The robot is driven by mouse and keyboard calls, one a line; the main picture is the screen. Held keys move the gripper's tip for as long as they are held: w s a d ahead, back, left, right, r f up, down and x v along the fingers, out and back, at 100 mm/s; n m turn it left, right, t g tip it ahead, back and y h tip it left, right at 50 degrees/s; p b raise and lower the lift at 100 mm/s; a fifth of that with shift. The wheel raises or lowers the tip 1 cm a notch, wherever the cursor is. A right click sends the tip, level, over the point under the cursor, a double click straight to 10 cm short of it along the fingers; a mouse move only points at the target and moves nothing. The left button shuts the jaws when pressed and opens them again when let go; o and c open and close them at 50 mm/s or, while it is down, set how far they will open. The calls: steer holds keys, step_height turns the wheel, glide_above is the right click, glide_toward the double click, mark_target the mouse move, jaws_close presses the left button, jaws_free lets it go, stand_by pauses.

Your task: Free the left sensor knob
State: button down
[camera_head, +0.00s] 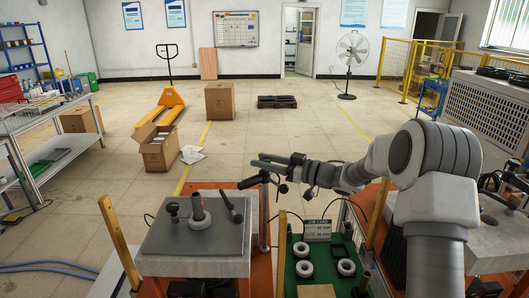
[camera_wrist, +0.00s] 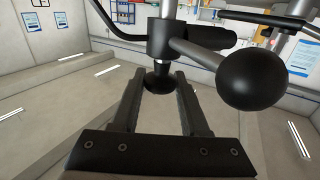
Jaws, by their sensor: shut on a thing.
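The sensor knob (camera_wrist: 158,83) is a small black disc on a short stem under a black clamp block (camera_wrist: 161,38) in the wrist view. My gripper (camera_wrist: 160,88) has one finger on each side of it and is shut on it. A large black ball handle (camera_wrist: 252,80) sticks out on a grey rod to the right of the knob, close to the right finger. In the head view my gripper (camera_head: 262,163) reaches left beside a black cylindrical sensor (camera_head: 252,181); the knob cannot be made out there.
Open floor with boxes lies beyond.

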steer(key=shift+n+g+y+p, duration=0.35)
steer(key=shift+n+g, duration=0.15)
steer(key=shift+g, duration=0.2)
steer(key=shift+c, duration=2.1)
jaws_free()
steer(key=b+v, duration=0.2)
steer(key=v, duration=1.5)
steer(key=shift+d, duration=0.3)
steer(key=shift+r, duration=0.1)
